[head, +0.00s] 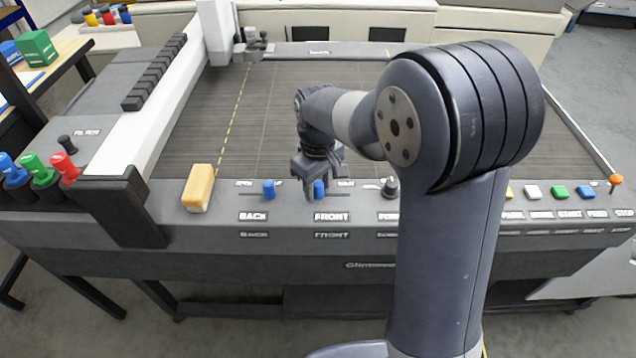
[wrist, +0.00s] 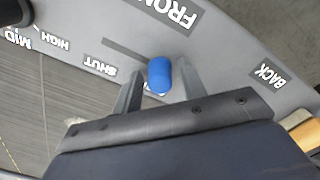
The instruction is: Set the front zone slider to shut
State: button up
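The front zone slider has a blue knob (head: 319,188) above the FRONT label (head: 332,217) on the machine's front panel. The knob also shows in the wrist view (wrist: 160,75). Its dark slot (wrist: 122,50) runs from the knob toward the SHUT label (wrist: 100,66), which is on the knob's left in the wrist view and its right in the head view. The knob stands away from that end. My gripper (head: 317,183) is down at the knob, one finger on each side, with narrow gaps visible in the wrist view (wrist: 160,84). The slot's other end is hidden by a finger.
The blue back slider knob (head: 269,189) and a yellow block (head: 198,188) are to the left. A dark rotary knob (head: 390,187) is close on the right, partly near my arm. Colored buttons (head: 559,192) lie farther right. The flat bed (head: 290,110) behind is clear.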

aim_at(347, 195)
grip_shut()
jog(key=shift+s+d, duration=0.1)
jog(key=shift+d, duration=3.05)
jog(key=shift+o, duration=1.1)
grip_release()
jog(key=shift+d, duration=0.15)
notch_tip(347, 195, up, 11)
